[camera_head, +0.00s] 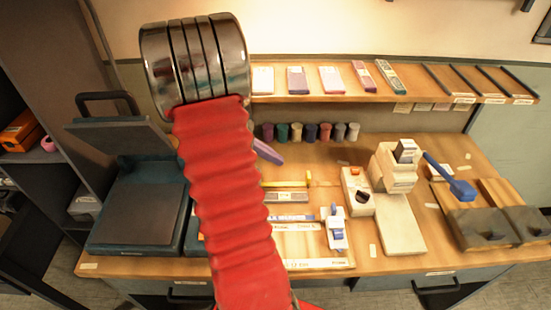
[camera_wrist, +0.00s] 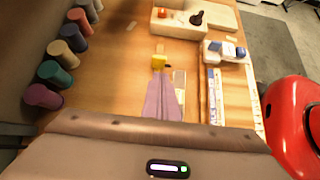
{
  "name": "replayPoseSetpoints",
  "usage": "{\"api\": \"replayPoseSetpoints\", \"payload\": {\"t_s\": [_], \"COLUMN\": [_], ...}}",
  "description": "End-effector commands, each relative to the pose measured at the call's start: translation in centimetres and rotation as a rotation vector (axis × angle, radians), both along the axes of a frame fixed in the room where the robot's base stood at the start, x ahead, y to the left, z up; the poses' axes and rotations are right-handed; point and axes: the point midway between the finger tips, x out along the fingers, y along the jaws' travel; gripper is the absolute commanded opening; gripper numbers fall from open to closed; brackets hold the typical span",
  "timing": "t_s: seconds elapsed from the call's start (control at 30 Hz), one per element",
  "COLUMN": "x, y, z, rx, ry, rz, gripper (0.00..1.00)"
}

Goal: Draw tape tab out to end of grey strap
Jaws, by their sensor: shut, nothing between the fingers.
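My gripper (camera_wrist: 161,80) shows in the wrist view as shut purple fingers with nothing between them. In the head view its purple tip (camera_head: 269,153) sticks out from behind my red arm. A yellow tab (camera_wrist: 158,62) lies just beyond the fingertips in the wrist view. In the head view the yellow piece (camera_head: 287,184) is a thin bar with a small raised end at the right. A grey strap (camera_head: 287,196) with a pale label lies in front of it, and it also shows in the wrist view (camera_wrist: 180,78). My arm hides their left ends in the head view.
Several coloured cups (camera_head: 310,132) line the back of the bench. A white-and-blue slider (camera_head: 337,232) and rulers stand in front. A base with a red button (camera_head: 357,190) and a cream device (camera_head: 395,168) are to the right. A dark press (camera_head: 140,205) is at left.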

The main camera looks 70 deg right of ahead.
Motion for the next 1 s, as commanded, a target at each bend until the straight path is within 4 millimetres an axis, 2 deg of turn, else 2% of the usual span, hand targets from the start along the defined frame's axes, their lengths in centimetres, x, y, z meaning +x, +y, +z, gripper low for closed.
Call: {"api": "replayPoseSetpoints", "payload": {"t_s": [0.13, 0.3, 0.4, 0.77, 1.0], "x": [0.4, 3.2, 4.1, 3.9, 2.5], "y": [0.1, 1.1, 1.5, 1.5, 0.9], "z": [0.0, 0.1, 0.1, -0.1, -1.4], "rx": [-0.001, -0.001, 0.0, -0.001, 0.0], "ry": [0.0, 0.0, 0.001, 0.001, 0.001], "rz": [0.001, 0.004, 0.003, 0.001, -0.001], "gripper": [0.0, 0.0, 0.0, 0.0, 0.0]}}
